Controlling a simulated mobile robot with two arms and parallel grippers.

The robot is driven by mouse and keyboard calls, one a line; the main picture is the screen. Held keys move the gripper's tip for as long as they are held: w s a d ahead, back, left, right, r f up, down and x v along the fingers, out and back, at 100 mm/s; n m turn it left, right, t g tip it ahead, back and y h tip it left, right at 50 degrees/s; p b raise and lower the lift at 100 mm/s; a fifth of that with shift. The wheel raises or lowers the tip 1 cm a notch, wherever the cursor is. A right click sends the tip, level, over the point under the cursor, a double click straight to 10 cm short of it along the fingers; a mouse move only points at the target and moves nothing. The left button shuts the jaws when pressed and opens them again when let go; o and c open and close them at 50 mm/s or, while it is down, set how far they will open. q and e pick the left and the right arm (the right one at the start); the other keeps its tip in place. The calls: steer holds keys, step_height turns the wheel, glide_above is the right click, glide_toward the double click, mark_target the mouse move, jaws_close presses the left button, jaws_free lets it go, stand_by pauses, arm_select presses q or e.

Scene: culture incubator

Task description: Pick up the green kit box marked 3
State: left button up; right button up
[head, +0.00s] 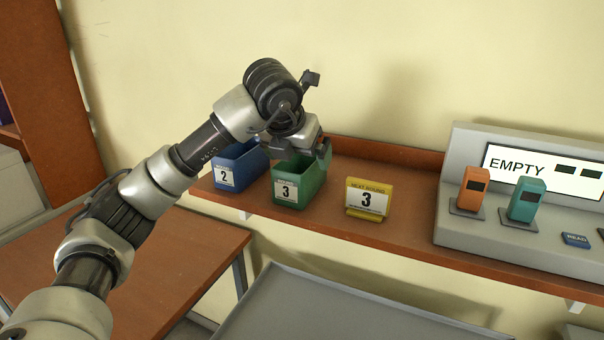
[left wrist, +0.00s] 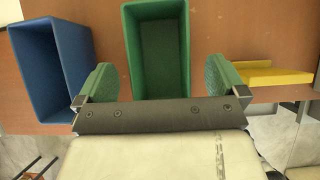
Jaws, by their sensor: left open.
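The green kit box (head: 298,186) marked 3 stands upright on the brown wall shelf, between the blue box and the yellow sign. It is open at the top and looks empty in the left wrist view (left wrist: 158,50). My left gripper (head: 308,152) is over the green box, partly hiding its top. In the left wrist view my left gripper (left wrist: 160,85) is open, with one green-padded finger on each side of the box's near end. I see gaps between the fingers and the box walls. My right gripper does not show.
A blue box (head: 238,168) marked 2 stands close to the left, also in the left wrist view (left wrist: 50,70). A yellow "next round 3" sign (head: 369,199) stands to the right. Farther right, a grey console (head: 455,215) carries an orange device (head: 472,188) and a teal device (head: 526,200).

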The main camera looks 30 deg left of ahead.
arm_select(q)
steer(key=x, duration=0.2)
steer(key=shift+f+p, duration=0.3)
steer(key=shift+p, duration=0.05)
steer(key=shift+w+f, duration=0.1)
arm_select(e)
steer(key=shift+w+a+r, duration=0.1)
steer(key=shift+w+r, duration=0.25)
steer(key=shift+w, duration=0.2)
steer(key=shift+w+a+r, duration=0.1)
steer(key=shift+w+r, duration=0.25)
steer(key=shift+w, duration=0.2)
arm_select(q)
steer(key=shift+c, duration=0.3)
steer(key=c, duration=1)
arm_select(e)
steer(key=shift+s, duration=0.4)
